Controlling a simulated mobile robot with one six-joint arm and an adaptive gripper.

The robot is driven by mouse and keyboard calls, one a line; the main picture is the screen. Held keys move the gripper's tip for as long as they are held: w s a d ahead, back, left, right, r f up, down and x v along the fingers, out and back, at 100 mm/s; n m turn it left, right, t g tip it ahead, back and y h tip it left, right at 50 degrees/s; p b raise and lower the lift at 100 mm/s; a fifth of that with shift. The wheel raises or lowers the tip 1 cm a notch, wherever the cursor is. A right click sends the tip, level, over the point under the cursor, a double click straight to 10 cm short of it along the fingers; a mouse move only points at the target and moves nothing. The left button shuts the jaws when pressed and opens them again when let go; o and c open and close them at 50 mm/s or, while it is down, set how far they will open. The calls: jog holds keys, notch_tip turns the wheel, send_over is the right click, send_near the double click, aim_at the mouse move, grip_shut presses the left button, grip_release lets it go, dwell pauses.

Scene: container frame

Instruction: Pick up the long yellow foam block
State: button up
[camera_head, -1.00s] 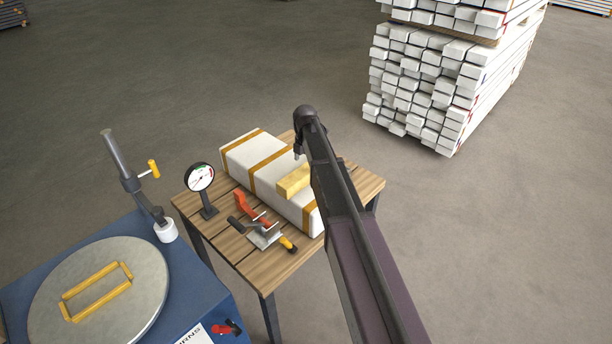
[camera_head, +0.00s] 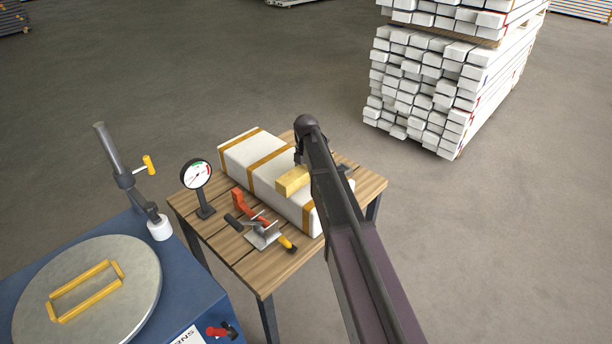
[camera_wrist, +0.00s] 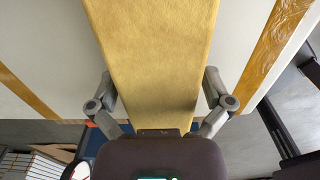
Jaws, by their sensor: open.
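The long yellow foam block (camera_head: 293,181) lies on top of a white package with orange-brown tape bands (camera_head: 238,152) on the wooden table. Its far part is hidden behind my arm in the head view. In the wrist view the block (camera_wrist: 152,60) fills the middle, running from the top edge down toward my gripper (camera_wrist: 158,98). My gripper is open, with one finger on each side of the block. I cannot tell whether the fingers touch it. In the head view my arm hides most of my gripper.
The slatted table (camera_head: 262,283) also holds a dial gauge (camera_head: 196,176) and red, black and yellow hand tools (camera_head: 263,232). A blue machine with a round plate (camera_head: 140,270) stands at the left. A stack of white beams (camera_head: 425,90) is behind right. Floor at right is clear.

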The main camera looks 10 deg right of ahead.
dwell(0.5)
jog(key=c, duration=0.8)
jog(key=shift+o, duration=0.2)
notch_tip(320, 180, up, 3)
jog(key=p, duration=0.3)
jog(key=shift+r, duration=0.15)
jog(key=s, duration=0.5)
jog(key=s+a+r+p, duration=0.1)
jog(key=s, duration=0.4)
jog(key=s+p, duration=0.1)
jog(key=s, duration=0.5)
jog(key=shift+a+r, duration=0.35)
